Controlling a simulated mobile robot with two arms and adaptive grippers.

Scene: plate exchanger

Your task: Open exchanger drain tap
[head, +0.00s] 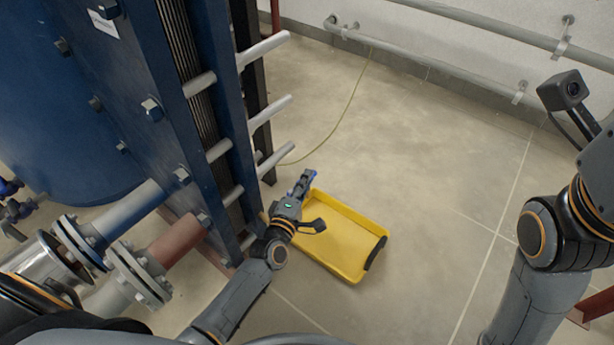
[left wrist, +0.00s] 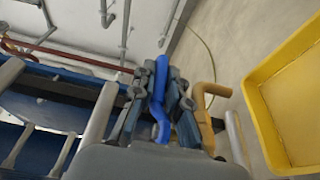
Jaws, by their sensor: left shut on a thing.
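The drain tap's blue lever handle (left wrist: 174,32) runs between the fingers of my left gripper (left wrist: 162,75) in the left wrist view. My left gripper is shut on this handle. In the head view my left gripper (head: 302,184) is beside the blue plate exchanger (head: 150,85), above the yellow tray's left end, and only a bit of blue shows at its tip. A brass-coloured bent pipe (left wrist: 205,100) shows just right of the fingers in the wrist view. The tap body is mostly hidden behind the gripper. My right arm is at the right edge; its gripper is out of view.
A yellow tray (head: 374,229) lies on the floor and also shows in the left wrist view (left wrist: 262,105). Grey tie bars (head: 270,112) stick out from the exchanger. Flanged pipes (head: 110,220) are at the lower left. The floor right of the tray is clear.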

